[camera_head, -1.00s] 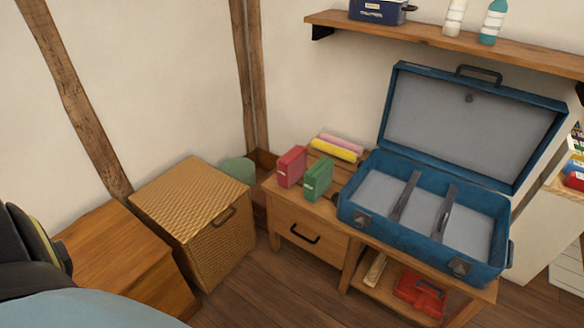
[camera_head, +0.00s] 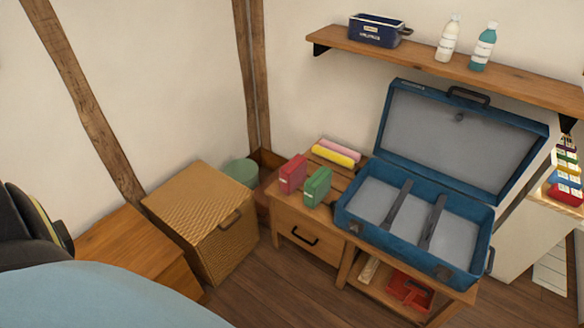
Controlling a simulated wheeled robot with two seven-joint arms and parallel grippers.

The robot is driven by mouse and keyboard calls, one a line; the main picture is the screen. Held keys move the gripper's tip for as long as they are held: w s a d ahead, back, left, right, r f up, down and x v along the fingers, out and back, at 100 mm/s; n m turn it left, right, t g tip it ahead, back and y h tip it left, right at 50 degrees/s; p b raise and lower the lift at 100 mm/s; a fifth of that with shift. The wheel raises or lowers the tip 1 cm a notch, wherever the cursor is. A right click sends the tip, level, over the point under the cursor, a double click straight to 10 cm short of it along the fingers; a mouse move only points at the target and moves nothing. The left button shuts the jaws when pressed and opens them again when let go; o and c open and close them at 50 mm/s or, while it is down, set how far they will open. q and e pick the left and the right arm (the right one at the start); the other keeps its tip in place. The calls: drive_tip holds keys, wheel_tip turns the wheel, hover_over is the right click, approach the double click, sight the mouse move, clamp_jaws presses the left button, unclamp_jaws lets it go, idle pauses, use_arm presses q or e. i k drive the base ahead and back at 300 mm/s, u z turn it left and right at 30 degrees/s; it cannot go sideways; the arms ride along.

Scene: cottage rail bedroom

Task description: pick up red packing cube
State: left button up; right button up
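The red packing cube (camera_head: 292,174) stands upright on the left part of the wooden bedside table (camera_head: 300,217). A green packing cube (camera_head: 317,187) stands just to its right. Yellow and pink rolls (camera_head: 336,152) lie behind them. An open, empty blue suitcase (camera_head: 415,215) with two dark straps sits on the right of the same furniture. Neither of my grippers shows in the head view.
A wicker chest (camera_head: 200,225) and a wooden box (camera_head: 130,250) stand to the left. A red object (camera_head: 410,290) lies on the lower shelf. A wall shelf (camera_head: 450,65) holds a blue tin (camera_head: 376,30) and two bottles. Wooden floor (camera_head: 270,290) is clear in front.

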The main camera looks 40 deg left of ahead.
sight(293, 174)
drive_tip(key=u, duration=0.75)
drive_tip(key=i, duration=1)
drive_tip(key=u, duration=1.25)
drive_tip(key=i, duration=0.5)
drive_tip(key=u, duration=0.25)
